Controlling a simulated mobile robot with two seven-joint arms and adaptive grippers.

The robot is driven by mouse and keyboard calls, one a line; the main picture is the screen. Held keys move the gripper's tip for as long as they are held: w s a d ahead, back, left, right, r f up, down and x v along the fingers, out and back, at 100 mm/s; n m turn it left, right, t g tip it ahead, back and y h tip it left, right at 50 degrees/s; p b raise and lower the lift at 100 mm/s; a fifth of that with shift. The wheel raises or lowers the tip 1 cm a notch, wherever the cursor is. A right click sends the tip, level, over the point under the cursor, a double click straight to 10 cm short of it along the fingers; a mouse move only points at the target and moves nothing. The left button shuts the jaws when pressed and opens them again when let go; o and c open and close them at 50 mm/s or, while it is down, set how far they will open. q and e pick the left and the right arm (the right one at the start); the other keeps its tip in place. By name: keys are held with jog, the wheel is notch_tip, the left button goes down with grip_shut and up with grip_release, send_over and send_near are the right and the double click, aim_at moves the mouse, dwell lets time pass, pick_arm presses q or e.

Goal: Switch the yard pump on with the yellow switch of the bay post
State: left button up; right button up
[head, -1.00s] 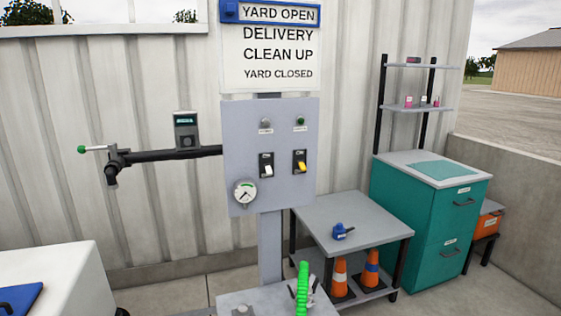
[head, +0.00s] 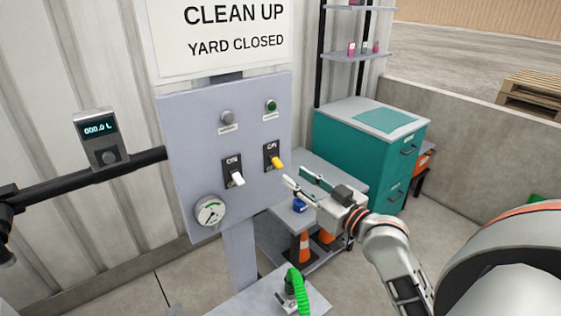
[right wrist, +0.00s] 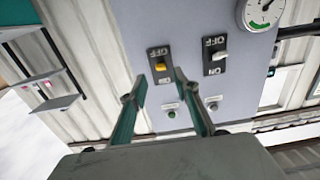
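The grey panel of the bay post (head: 190,150) carries a white switch (head: 238,180) and, right of it, the yellow switch (head: 277,163). The yellow lever sticks out and slopes downward in the head view. My right gripper (head: 295,176) is open and empty, its fingertips just right of and below the yellow lever, apparently not touching it. In the right wrist view, which is upside down, the yellow switch (right wrist: 161,67) shows between the tips of the open fingers (right wrist: 156,68). A grey lamp (head: 227,117) and a green lamp (head: 271,105) sit above the switches. My left gripper is out of view.
A round gauge (head: 210,211) sits low on the panel. A pipe with a meter (head: 97,135) reaches left. A green hose (head: 298,290) stands below. A low table with a blue item (head: 300,205) and a teal cabinet (head: 350,150) stand behind my right gripper.

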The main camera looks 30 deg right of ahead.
aim_at(282, 167)
jog(key=w, duration=0.7)
jog(key=shift+w+a+p, duration=0.3)
jog(key=shift+a, duration=0.1)
jog(key=shift+c, duration=0.5)
grip_shut()
